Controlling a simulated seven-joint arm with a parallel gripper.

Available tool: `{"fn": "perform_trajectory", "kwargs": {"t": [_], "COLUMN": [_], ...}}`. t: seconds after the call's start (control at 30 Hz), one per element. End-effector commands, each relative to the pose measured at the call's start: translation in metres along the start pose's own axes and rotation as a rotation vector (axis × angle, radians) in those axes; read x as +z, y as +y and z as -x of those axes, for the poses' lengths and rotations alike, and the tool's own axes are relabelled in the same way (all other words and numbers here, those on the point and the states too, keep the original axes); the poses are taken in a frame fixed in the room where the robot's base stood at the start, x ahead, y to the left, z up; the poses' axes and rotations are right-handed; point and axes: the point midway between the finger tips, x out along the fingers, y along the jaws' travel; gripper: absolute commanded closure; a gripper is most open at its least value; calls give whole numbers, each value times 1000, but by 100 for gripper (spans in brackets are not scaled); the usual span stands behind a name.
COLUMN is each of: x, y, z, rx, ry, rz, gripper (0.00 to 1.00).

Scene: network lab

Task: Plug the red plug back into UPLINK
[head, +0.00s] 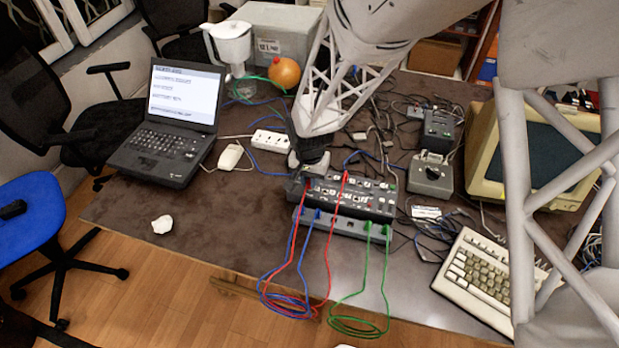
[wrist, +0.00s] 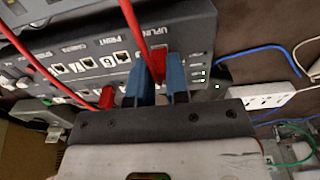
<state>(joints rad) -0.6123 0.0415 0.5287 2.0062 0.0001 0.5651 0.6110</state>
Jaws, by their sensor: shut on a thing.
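The grey network box (head: 352,196) sits on the table with its row of ports facing up. In the wrist view my gripper (wrist: 158,88) has its two blue fingers closed around a red plug (wrist: 158,62). The plug is at the port by the UPLINK label, at the end of the box (wrist: 85,62); I cannot tell whether it is fully seated. Its red cable runs up out of the wrist view. A second red plug (wrist: 107,98) sits in another port to the left. In the head view my gripper (head: 308,168) is at the box's left end and hides the plug's grip.
Blue and green cables hang from a lower strip (head: 344,226) in front of the box. A power strip (head: 270,141), a mouse (head: 230,156) and a laptop (head: 165,139) stand to the left. A keyboard (head: 485,278) is at the right. The front left table is mostly clear.

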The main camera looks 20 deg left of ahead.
Motion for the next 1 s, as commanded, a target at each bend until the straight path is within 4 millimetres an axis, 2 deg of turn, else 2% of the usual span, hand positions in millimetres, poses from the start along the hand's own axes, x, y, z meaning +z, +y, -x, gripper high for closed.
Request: {"fn": "perform_trajectory", "kwargs": {"t": [0.57, 0.6, 0.77, 1.0], "x": [0, 0, 0, 0], "y": [0, 0, 0, 0], "z": [-6, -6, -6, -6], "rx": [0, 0, 0, 0], "ry": [0, 0, 0, 0], "rz": [0, 0, 0, 0], "gripper": [100, 78, 55, 55]}}
